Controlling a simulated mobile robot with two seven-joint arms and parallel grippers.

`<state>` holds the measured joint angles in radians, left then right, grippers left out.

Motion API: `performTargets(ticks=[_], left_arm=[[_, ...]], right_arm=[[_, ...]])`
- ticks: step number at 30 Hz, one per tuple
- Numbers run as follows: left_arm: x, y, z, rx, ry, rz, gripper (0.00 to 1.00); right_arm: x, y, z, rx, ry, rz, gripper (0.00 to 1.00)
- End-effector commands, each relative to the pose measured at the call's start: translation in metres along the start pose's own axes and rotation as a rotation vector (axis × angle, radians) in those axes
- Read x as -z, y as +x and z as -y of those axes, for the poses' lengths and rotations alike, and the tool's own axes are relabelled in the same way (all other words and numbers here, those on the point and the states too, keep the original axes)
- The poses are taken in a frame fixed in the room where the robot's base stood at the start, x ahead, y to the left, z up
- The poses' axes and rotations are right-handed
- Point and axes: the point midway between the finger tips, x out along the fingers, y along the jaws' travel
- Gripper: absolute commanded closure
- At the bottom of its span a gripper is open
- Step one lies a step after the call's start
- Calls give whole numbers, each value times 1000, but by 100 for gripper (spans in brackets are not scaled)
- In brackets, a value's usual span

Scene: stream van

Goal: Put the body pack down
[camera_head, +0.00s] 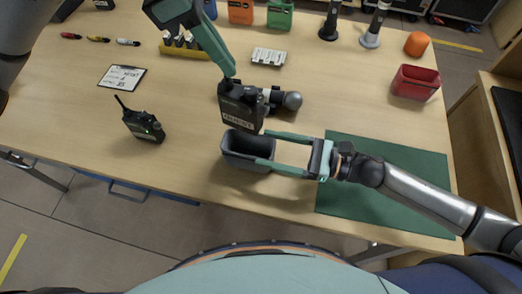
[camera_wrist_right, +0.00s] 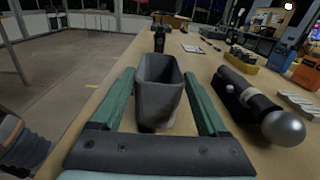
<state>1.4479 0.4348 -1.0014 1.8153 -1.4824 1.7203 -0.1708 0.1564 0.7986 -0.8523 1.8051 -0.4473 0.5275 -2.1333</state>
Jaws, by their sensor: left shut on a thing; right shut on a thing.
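My left gripper (camera_head: 230,77) is shut on a black body pack (camera_head: 238,114) with a white label reading what looks like "GUEST". The pack hangs upright just behind the grey open-topped bin (camera_head: 234,157); I cannot tell whether it touches the table. My right gripper (camera_head: 274,151) is shut on the bin, one green finger along each side. The bin (camera_wrist_right: 158,95) stands between the fingers in the right wrist view and looks empty. A second body pack (camera_head: 145,126), with an antenna and a green light, lies on the table at the left.
A white slotted block (camera_head: 269,56), a clipboard (camera_head: 122,77) and a yellow battery holder (camera_head: 184,50) are farther back. A green mat (camera_head: 395,203) and a red bin (camera_head: 415,83) are at the right. The table's front left is clear.

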Motion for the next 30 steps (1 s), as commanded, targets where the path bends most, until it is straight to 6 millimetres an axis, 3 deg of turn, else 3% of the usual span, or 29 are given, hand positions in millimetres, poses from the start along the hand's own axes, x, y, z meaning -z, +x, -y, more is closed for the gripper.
performTargets(ticks=[7,15,30], left_arm=[[15,33,4,-58,-147,5,100],[33,78,4,-67,-173,7,100],[53,128,4,-68,-171,7,100]], right_arm=[[0,0,0,0,0,-1,79],[0,0,0,0,0,-1,79],[0,0,0,0,0,-1,79]])
